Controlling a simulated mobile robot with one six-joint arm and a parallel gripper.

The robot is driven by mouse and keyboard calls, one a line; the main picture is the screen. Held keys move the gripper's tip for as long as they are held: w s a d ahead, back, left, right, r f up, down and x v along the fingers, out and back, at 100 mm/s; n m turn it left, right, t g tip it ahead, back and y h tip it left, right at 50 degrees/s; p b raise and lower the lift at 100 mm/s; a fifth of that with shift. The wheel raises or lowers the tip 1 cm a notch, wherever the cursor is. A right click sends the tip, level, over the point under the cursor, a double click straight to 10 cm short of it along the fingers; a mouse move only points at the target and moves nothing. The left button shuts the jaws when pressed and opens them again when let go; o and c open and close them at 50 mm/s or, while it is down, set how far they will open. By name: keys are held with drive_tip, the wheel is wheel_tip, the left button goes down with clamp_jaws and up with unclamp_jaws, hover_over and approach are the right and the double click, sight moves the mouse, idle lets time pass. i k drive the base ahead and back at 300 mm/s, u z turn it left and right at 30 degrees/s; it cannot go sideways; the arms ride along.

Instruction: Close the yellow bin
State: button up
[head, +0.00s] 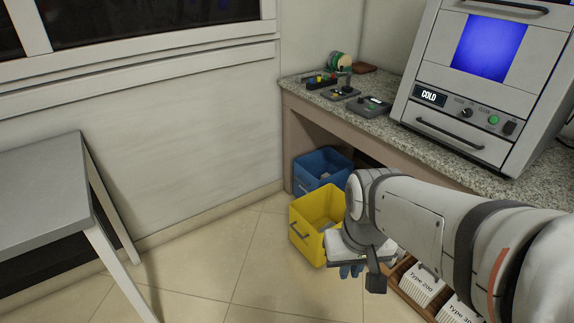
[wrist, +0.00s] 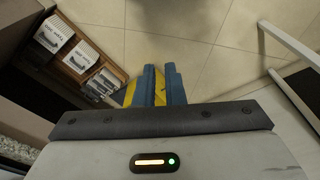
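The yellow bin (head: 309,232) stands on the tiled floor at the end of the counter in the head view. Its top is open, its front has a dark handle, and something greyish shows inside. My arm hides its right side. My gripper (head: 352,271) points down in front of the bin's right part; contact cannot be told. In the wrist view the two blue fingers of my gripper (wrist: 160,84) stand a narrow gap apart. Yellow of the bin (wrist: 120,97) shows beside and between them. I see nothing clearly held.
A blue open bin (head: 318,171) stands behind the yellow one, under the counter (head: 400,150). A wooden rack with white labelled boxes (head: 421,288) is to the right. A grey table (head: 45,175) stands at left. The floor (head: 215,250) between is clear.

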sight(310, 213)
drive_tip(key=u, duration=0.05)
drive_tip(key=k, duration=0.5)
drive_tip(key=z, duration=0.35)
drive_tip(key=i, duration=1.55)
drive_tip(key=u, duration=0.65)
